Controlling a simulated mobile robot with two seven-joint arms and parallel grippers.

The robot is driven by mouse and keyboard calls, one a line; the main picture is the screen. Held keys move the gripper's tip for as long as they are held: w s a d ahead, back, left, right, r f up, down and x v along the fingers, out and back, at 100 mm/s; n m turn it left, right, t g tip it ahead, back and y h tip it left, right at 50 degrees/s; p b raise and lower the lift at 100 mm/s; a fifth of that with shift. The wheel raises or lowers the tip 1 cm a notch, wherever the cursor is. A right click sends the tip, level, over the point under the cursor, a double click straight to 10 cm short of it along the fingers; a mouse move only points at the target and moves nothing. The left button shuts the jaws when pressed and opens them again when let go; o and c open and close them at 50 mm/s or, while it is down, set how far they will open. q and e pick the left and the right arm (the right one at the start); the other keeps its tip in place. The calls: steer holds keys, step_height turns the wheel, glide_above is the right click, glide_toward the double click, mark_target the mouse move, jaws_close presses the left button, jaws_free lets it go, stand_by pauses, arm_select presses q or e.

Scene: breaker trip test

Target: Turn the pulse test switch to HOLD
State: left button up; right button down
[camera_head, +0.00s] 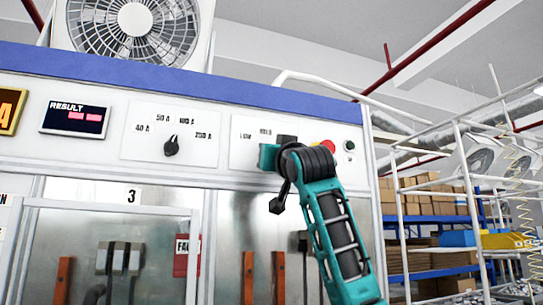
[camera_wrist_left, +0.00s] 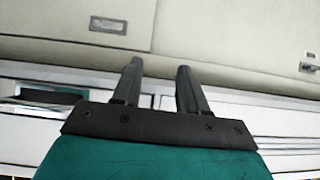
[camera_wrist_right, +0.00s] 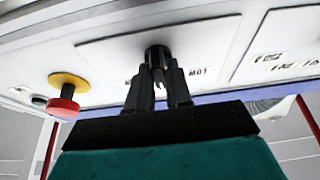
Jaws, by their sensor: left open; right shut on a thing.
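The pulse test switch is a black knob (camera_wrist_right: 157,56) on a white plate on the panel's front, seen in the right wrist view. My right gripper (camera_wrist_right: 158,84) is shut on it, one dark finger on each side. Printed letters stand beside the knob, partly hidden by a finger. In the head view my right arm reaches up from below, and its wrist hides the knob and part of the switch plate (camera_head: 240,149). The knob's exact pointing cannot be told. My left gripper (camera_wrist_left: 160,66) is open and empty, before pale cabinet fronts in the left wrist view.
A red mushroom button (camera_wrist_right: 63,107) on a yellow ring sits close beside the switch. Another black selector knob (camera_head: 171,146) with ampere marks and a red-lit result display (camera_head: 74,119) are farther left. Glass doors and a red tag (camera_head: 187,255) lie below.

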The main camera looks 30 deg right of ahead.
stand_by(0.3)
steer(key=c, duration=1.1)
jaws_free()
steer(key=shift+s, duration=0.1)
steer(key=b+v, duration=0.4)
steer(key=v, duration=0.8)
steer(key=shift+s+a+f, duration=0.1)
steer(key=shift+s, duration=0.2)
